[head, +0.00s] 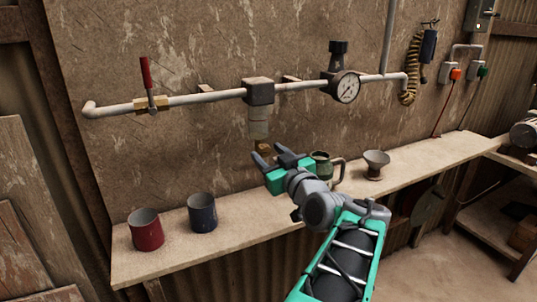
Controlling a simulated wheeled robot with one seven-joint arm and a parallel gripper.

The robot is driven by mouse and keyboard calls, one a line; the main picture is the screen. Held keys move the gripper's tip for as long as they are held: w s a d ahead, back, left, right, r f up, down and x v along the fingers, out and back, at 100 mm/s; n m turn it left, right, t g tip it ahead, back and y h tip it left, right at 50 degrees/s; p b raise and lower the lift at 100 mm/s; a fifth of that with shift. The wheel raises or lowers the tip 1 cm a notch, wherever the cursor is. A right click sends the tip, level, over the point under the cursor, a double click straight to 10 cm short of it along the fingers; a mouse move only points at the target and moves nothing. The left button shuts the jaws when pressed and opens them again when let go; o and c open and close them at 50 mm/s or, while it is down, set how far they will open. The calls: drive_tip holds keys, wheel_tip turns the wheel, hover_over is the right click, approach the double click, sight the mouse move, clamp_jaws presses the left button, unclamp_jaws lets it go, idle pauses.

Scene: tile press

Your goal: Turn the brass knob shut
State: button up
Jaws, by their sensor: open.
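The brass knob (262,146) hangs low under the pale bowl (258,124) of a dark block on the wall pipe. It is small here, and its lower part is partly hidden by my gripper. My gripper (269,155) has dark fingers on a green body and is open. Its fingertips are close to the knob, just below and in front of it in the picture. I cannot tell whether they touch it or stand around it.
A white pipe (211,97) carries a red-levered valve (148,85) and a gauge (346,87). On the shelf (248,224) stand a red cup (146,232), a blue cup (202,213), a green mug (321,164) partly behind my arm, and a funnel (376,164).

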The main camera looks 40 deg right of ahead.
drive_tip(key=shift+w, duration=0.1)
clamp_jaws()
idle(0.5)
